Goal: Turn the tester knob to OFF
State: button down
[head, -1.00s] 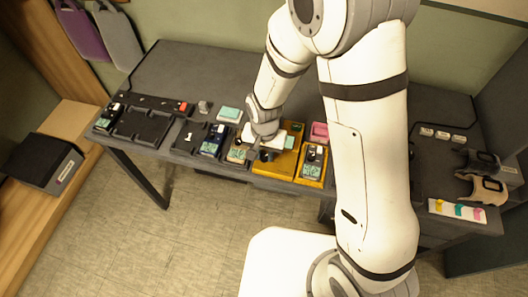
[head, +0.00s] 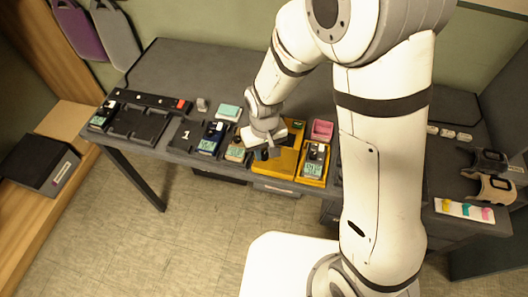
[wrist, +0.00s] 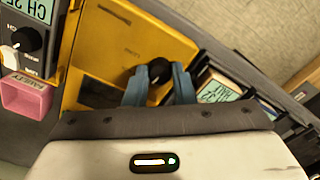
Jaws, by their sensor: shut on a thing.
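The yellow tester (head: 292,158) lies on the grey bench, and its yellow face (wrist: 120,48) fills the middle of the wrist view. Its round black knob (wrist: 159,70) sits near the tester's edge. My gripper (wrist: 160,80) is shut on the knob, with one blue finger on each side of it. In the head view my gripper (head: 262,150) reaches down over the left part of the tester. The knob's pointer direction and the labels around it are too small or hidden to read.
A tan handheld meter (head: 236,151) and a blue one (head: 212,138) stand close left of the tester. A dark meter (head: 314,160) on a yellow base and a pink bin (head: 322,130) are close on its right. The bench's far left rear is clear.

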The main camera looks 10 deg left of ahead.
aim_at(264, 154)
jog(key=shift+n, duration=0.9)
jog(key=shift+b, duration=0.3)
jog(key=c, duration=1.2)
grip_release()
jog(key=shift+r, duration=3.9)
